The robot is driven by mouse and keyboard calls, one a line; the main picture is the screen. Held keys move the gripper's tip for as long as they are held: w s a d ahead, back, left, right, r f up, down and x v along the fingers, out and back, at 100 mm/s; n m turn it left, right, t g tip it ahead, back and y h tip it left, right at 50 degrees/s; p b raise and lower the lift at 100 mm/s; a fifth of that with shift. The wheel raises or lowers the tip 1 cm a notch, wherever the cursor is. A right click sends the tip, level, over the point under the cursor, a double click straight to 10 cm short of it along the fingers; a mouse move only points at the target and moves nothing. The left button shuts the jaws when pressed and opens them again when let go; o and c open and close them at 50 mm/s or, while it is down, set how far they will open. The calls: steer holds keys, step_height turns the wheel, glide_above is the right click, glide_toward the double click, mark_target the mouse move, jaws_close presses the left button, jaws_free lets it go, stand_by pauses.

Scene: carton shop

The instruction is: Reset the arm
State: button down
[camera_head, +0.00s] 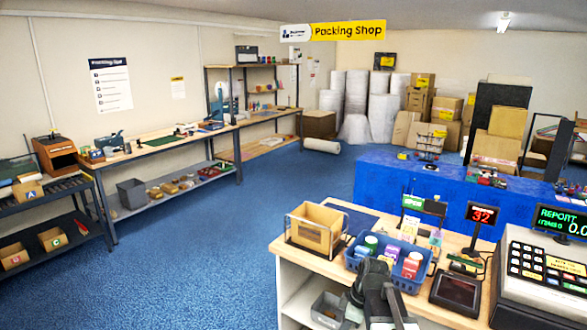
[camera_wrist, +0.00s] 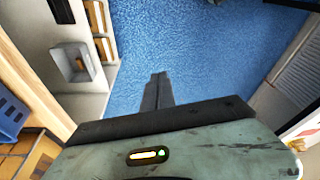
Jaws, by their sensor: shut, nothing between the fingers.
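My gripper (camera_wrist: 157,86) shows in the wrist view as a dark, narrow pair of fingers pressed together. It is shut with nothing between the fingers, over blue floor. My dark arm shows at the bottom of the head view, in front of the counter (camera_head: 290,262) and just below the blue basket. I cannot make out the fingertips in the head view.
The counter holds an open carton (camera_head: 314,236), a blue basket (camera_head: 408,284) of goods, a red number display (camera_head: 482,213) and a register (camera_head: 540,275). A grey bin (camera_head: 328,308) sits on its shelf. Blue floor (camera_head: 200,270) is clear at left.

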steer(key=s+f+m+h, duration=0.1)
steer(key=s+m+h, duration=0.1)
steer(key=s+m, duration=0.6)
steer(key=shift+d+m+g+h, duration=0.3)
steer(key=shift+d+m+g, duration=0.1)
steer(key=shift+m, duration=2.5)
